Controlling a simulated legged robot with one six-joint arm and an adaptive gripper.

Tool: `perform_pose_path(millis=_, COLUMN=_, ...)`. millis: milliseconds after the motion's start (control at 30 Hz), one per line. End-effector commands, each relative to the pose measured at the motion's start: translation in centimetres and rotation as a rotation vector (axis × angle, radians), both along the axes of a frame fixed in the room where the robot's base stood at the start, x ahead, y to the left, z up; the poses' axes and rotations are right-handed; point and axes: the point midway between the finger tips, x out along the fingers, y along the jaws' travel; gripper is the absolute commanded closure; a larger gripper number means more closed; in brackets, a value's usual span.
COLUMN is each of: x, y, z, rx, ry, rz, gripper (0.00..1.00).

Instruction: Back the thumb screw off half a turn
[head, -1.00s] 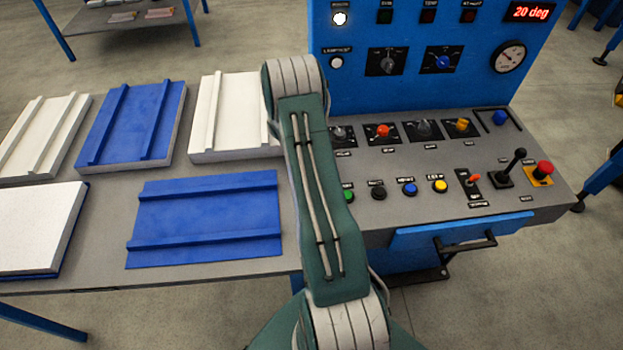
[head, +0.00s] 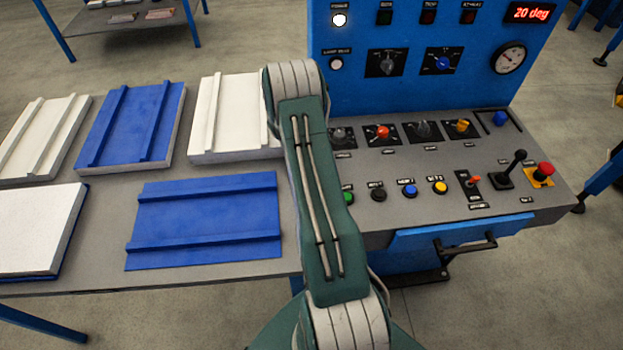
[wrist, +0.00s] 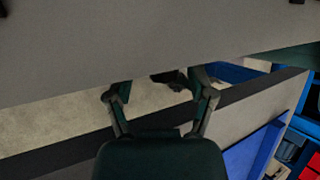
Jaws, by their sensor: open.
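I cannot tell for certain which part is the thumb screw. Beyond the fingers are a grey surface and the floor. In the head view my gripper is hidden behind my arm, which also covers the console's left end.
The front row has buttons, a small red-tipped switch (head: 474,181), a black lever (head: 514,165) and a red mushroom button (head: 543,169). Blue and white panels lie on the left table (head: 110,278).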

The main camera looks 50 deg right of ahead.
Motion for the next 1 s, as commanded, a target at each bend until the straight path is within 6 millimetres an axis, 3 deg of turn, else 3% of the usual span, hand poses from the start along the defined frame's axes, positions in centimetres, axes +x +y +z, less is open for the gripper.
perform_pose_path(millis=233, x=0.9, y=0.0, z=1.2, rx=-0.002, ry=0.000, rz=0.000, gripper=0.29)
perform_pose_path(millis=700, x=6.2, y=0.1, z=8.5, rx=0.000, ry=-0.001, rz=0.000, gripper=0.29)
perform_pose_path(millis=1000, x=7.0, y=0.1, z=9.7, rx=0.001, ry=0.001, rz=0.000, gripper=0.29)
